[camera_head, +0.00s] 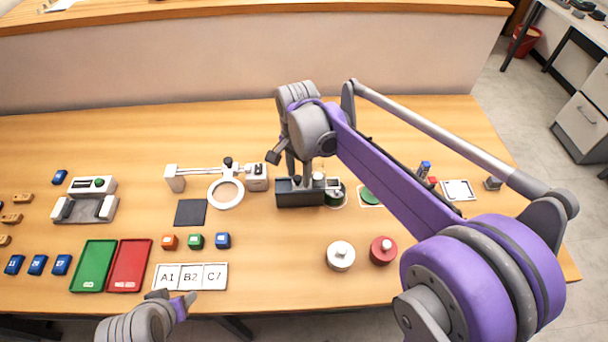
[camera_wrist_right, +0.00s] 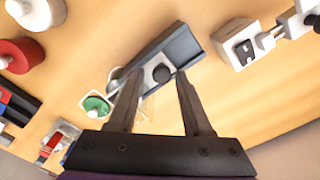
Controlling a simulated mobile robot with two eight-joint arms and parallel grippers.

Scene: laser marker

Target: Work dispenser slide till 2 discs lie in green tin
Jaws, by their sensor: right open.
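The dispenser (camera_head: 298,198) is a dark, long box on the table, right of centre; it also shows in the right wrist view (camera_wrist_right: 183,50) with a round black knob (camera_wrist_right: 161,73) on top. My right gripper (camera_wrist_right: 156,76) is open above it, with the knob between its fingertips as seen from the wrist; contact cannot be told. My left gripper (camera_head: 173,298) is open and empty near the front edge.
A white-lidded (camera_head: 340,255) and a red-lidded tin (camera_head: 382,250) stand in front. A ring magnifier (camera_head: 226,192) stands left of the dispenser. Green (camera_head: 93,265) and red trays (camera_head: 129,265), coloured cubes and a label plate (camera_head: 190,277) fill the left front.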

